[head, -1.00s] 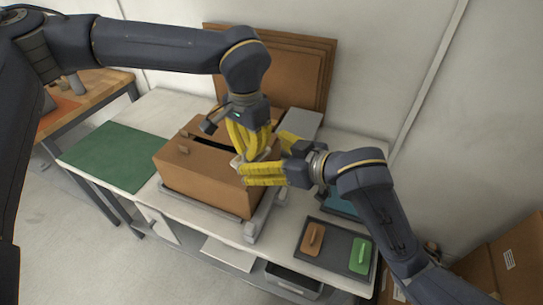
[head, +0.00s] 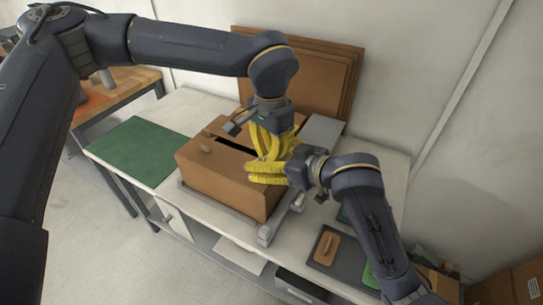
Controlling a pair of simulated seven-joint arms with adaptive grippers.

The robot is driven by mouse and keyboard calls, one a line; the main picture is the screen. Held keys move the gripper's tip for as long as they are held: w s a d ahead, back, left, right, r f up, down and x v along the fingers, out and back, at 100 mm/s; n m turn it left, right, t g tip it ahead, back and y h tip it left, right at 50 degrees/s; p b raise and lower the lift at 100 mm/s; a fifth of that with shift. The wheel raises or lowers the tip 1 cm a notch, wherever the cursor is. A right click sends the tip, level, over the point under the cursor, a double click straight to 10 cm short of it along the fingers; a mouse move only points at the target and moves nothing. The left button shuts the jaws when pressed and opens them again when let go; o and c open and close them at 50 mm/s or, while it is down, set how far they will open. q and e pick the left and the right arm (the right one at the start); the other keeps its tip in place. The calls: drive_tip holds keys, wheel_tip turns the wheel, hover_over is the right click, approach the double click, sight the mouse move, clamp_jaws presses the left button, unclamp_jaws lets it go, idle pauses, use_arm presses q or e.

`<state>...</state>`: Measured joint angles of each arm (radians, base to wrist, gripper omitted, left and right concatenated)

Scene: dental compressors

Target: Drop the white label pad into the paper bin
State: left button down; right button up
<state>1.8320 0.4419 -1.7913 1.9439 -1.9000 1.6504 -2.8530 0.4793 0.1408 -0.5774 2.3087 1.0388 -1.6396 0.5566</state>
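A brown box (head: 205,176) with a dark slot in its top sits on a grey tray on the white table. My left gripper (head: 270,152) points down over the box's right end. My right gripper (head: 252,172) reaches in from the right, with its yellow fingers over the same end. The two sets of fingers overlap, and I cannot tell whether either holds anything. I cannot make out a white label pad between them. A dark bin (head: 300,287) shows below the table's front edge; I cannot tell whether it is the paper bin.
A green mat (head: 135,150) lies at the table's left. Brown boards (head: 325,70) lean on the wall behind. A dark tray (head: 348,262) with an orange-brown piece (head: 327,249) is at the front right, partly behind my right arm. A white sheet (head: 238,254) lies on the lower shelf.

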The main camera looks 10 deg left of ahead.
drive_tip(key=c, duration=0.5)
use_arm(q)
drive_tip(key=c, duration=1.5)
unclamp_jaws()
